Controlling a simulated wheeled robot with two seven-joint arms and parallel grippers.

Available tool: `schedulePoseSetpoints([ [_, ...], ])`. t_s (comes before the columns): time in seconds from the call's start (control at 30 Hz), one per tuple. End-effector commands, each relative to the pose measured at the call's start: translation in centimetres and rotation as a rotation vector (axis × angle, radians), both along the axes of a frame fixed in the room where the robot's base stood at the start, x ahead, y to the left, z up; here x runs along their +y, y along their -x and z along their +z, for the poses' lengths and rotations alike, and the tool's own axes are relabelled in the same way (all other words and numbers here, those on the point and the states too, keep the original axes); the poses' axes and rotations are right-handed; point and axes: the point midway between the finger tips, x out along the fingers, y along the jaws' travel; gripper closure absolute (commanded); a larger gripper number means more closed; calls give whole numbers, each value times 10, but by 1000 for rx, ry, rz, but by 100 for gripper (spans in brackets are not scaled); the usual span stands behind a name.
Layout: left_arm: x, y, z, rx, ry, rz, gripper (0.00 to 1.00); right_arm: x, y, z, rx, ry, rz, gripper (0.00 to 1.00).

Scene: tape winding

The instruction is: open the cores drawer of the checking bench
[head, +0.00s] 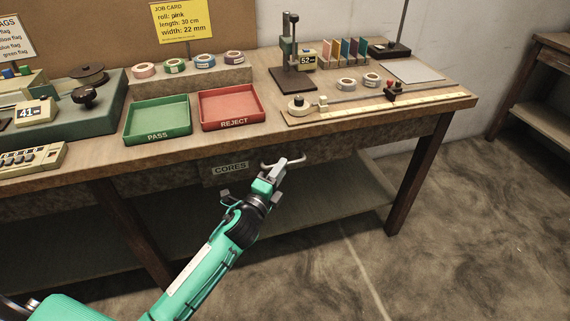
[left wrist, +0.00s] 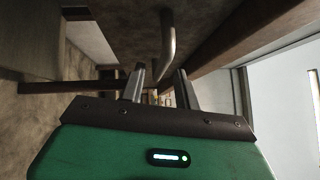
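The cores drawer (head: 225,181) sits under the bench top, its front carrying a label reading CORES; it looks shut. Its pale bar handle (head: 298,161) shows just beyond my left gripper (head: 278,170), which reaches up to it from below left. In the left wrist view my left gripper (left wrist: 161,82) has its two fingers apart. The metal handle (left wrist: 168,42) stands ahead of and between them in that picture; I cannot tell whether a finger touches it. My right gripper is not in view.
On the checking bench (head: 75,165) stand a green PASS tray (head: 157,118), a red REJECT tray (head: 232,107), several tape rolls and a measuring board (head: 440,99). A lower shelf (head: 330,200) runs beneath. The floor at right is clear.

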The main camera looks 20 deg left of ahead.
Motion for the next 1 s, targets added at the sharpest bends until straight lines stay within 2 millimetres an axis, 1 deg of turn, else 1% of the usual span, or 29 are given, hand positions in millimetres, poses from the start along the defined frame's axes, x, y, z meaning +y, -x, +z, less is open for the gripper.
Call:
schedulePoseSetpoints([
  [0.03, -1, -8, 2, -2, 0, 1, 67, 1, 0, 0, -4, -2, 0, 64],
  [0.1, -3, -15, 2, -1, -1, 1, 67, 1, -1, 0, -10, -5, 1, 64],
  [0.23, -5, -26, 3, 0, -1, 0, 67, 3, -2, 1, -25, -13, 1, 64],
  [0.4, -6, -31, 4, 0, 0, 0, 67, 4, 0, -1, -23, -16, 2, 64],
  [0.63, -6, -32, 4, 0, 0, 0, 67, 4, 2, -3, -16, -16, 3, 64],
  [0.67, -6, -32, 4, 0, 0, 0, 71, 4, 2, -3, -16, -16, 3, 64],
  [0.8, -6, -31, 4, 0, 0, 0, 99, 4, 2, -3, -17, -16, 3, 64],
  [1.0, -6, -31, 4, 0, 0, 0, 100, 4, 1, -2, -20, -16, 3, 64],
])
